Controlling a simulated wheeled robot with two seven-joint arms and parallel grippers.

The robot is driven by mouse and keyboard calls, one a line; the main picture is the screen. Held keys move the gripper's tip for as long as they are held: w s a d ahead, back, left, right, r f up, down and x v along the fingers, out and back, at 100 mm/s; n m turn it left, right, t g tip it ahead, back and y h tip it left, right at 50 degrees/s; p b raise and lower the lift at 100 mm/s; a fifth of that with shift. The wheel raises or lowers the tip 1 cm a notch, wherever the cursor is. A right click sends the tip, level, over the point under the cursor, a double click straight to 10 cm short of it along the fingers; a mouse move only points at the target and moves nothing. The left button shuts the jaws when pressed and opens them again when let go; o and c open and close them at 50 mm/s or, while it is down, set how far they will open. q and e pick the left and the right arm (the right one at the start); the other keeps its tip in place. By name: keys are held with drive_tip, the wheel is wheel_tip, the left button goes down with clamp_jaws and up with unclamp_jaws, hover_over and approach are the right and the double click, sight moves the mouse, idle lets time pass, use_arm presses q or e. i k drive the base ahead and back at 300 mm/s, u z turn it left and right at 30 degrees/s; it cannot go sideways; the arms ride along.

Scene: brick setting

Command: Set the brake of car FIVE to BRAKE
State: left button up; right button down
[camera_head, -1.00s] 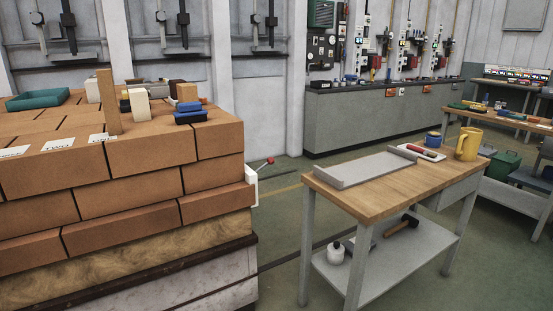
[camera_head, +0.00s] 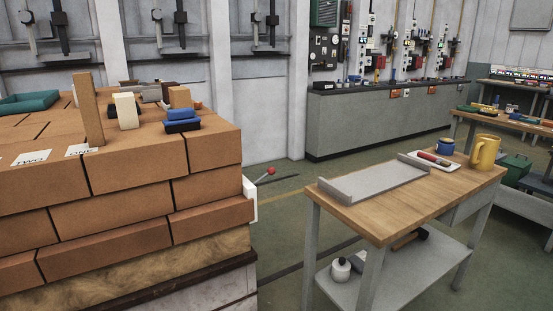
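A large stack of orange-brown bricks (camera_head: 110,217) fills the left side of the head view, on a base with a straw-coloured layer. White labels lie on its top; one reads TWO (camera_head: 32,158) and another, reading ONE (camera_head: 82,150), is partly hidden by an upright brick. A lever with a red knob (camera_head: 271,171) sticks out beside a white plate (camera_head: 250,200) at the stack's right end. I cannot tell whether this lever is the brake. No label reading FIVE is legible. Neither of my grippers is in view.
A wooden-topped workbench (camera_head: 400,208) stands at the right with a grey tray (camera_head: 372,181), a blue mug (camera_head: 447,147) and a yellow mug (camera_head: 484,152). Green floor (camera_head: 285,226) lies open between stack and bench. A grey counter (camera_head: 385,120) lines the back wall.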

sight(271, 171)
drive_tip(key=u, duration=0.35)
drive_tip(key=i, duration=1.7)
drive_tip(key=u, duration=0.55)
